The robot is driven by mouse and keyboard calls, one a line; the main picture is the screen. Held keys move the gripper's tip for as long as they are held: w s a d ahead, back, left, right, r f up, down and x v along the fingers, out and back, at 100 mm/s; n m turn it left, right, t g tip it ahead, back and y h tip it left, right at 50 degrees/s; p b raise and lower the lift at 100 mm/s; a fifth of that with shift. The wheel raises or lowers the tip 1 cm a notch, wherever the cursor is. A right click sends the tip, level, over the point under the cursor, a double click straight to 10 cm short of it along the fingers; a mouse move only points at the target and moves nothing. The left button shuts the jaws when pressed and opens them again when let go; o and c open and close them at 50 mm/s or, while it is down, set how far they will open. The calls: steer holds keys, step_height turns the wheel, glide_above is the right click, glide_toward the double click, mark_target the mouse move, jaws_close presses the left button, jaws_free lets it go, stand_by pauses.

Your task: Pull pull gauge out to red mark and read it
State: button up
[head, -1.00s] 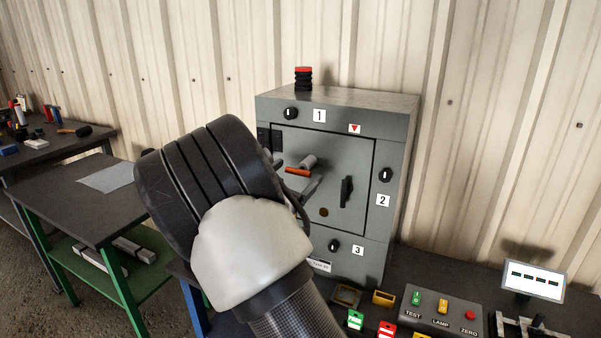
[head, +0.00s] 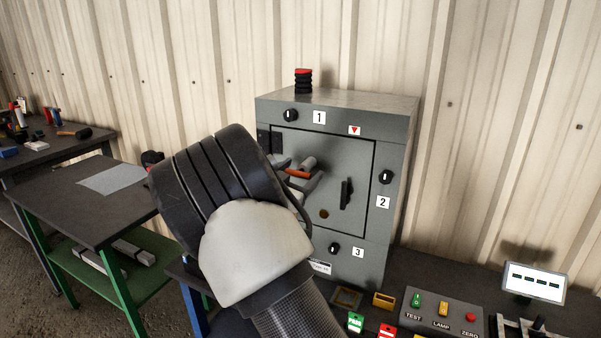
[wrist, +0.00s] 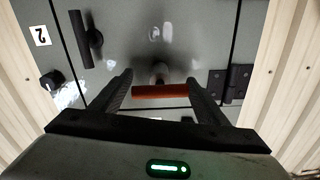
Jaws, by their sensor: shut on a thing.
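The pull gauge sticks out from the door of a grey cabinet (head: 385,225). It has a grey cylinder (head: 309,163) and an orange-red crossbar (head: 298,173), which also shows in the wrist view (wrist: 160,92). My gripper (head: 295,176) is shut on the crossbar, with one dark finger at each end of it in the wrist view (wrist: 162,92). I cannot make out a red mark on the gauge's shaft. A small display (head: 534,282) at the right shows only dashes.
The door has a black handle (head: 346,193), and knobs labelled 1, 2 and 3 surround it. A button box (head: 441,312) and yellow trays stand on the bench at the front right. A green-framed table (head: 82,205) is at the left.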

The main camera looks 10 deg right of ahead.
mark_target(296, 176)
steer(key=p+v, duration=0.1)
steer(key=v, duration=0.4)
steer(key=shift+a+f, duration=0.1)
steer(key=shift+a, duration=0.05)
steer(key=shift+s+a+f, duration=0.1)
steer(key=shift+s+f, duration=0.05)
steer(key=shift+s, duration=0.05)
steer(key=o, duration=1.4)
steer(key=shift+s, duration=0.2)
steer(key=shift+o, duration=0.3)
steer(key=shift+a+r, duration=0.1)
steer(key=shift+r, duration=0.1)
steer(key=p+v, duration=0.1)
steer(key=v, duration=1.6)
